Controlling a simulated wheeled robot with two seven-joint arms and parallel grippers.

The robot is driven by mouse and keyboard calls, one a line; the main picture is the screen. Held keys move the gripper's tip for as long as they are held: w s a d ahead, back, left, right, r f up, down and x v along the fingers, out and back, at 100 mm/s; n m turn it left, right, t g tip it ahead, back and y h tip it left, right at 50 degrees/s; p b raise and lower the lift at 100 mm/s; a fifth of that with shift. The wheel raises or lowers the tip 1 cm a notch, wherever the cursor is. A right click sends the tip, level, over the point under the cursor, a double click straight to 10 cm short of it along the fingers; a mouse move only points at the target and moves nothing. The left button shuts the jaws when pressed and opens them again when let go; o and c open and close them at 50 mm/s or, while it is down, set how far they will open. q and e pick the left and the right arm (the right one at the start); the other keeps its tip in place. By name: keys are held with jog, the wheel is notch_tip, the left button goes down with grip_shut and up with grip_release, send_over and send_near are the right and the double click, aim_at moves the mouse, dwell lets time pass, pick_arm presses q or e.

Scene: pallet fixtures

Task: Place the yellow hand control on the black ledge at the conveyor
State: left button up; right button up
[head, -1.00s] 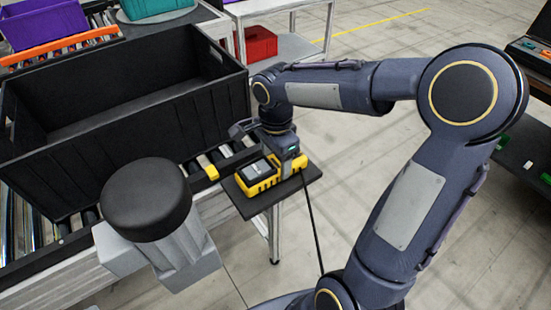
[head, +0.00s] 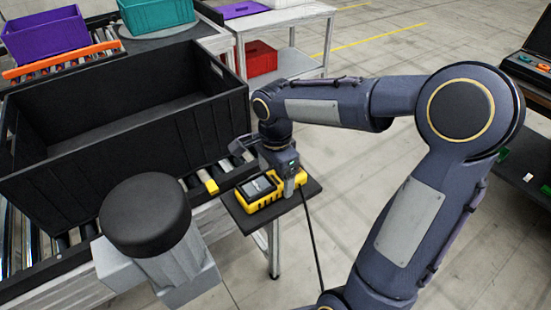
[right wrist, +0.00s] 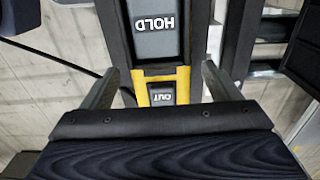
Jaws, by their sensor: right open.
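The yellow hand control (head: 258,201) with a dark face lies on the small black ledge (head: 315,188) at the conveyor's side. My right gripper (head: 284,184) is over the control's right end, pointing down. In the right wrist view, the control (right wrist: 157,73) shows keys marked HOLD and OUT between the two fingers of my right gripper (right wrist: 158,90). The fingers stand apart with gaps beside the control, so it is open. The control's underside is hidden. My left gripper is out of view.
A large black bin (head: 120,140) stands on the roller conveyor left of the ledge. A grey unit with a black round top (head: 145,215) is in front of it. A black cable (head: 312,240) hangs below the ledge. Purple and teal bins (head: 157,14) are behind. Floor is clear beyond.

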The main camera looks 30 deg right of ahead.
aim_at(275, 180)
notch_tip(275, 180, up, 11)
jog(key=s+a+f+n+t+y, duration=0.2)
jog(key=s+f+n, duration=0.1)
jog(key=s+n, duration=0.4)
jog(key=s+a+f+n+t+y, duration=0.1)
jog(key=s+a+f+n+t, duration=0.1)
jog(key=s+n, duration=0.6)
notch_tip(275, 180, down, 2)
jog(key=shift+s+f+t+y, duration=0.1)
jog(key=shift+s+t+y, duration=0.3)
jog(key=shift+s+t, duration=0.5)
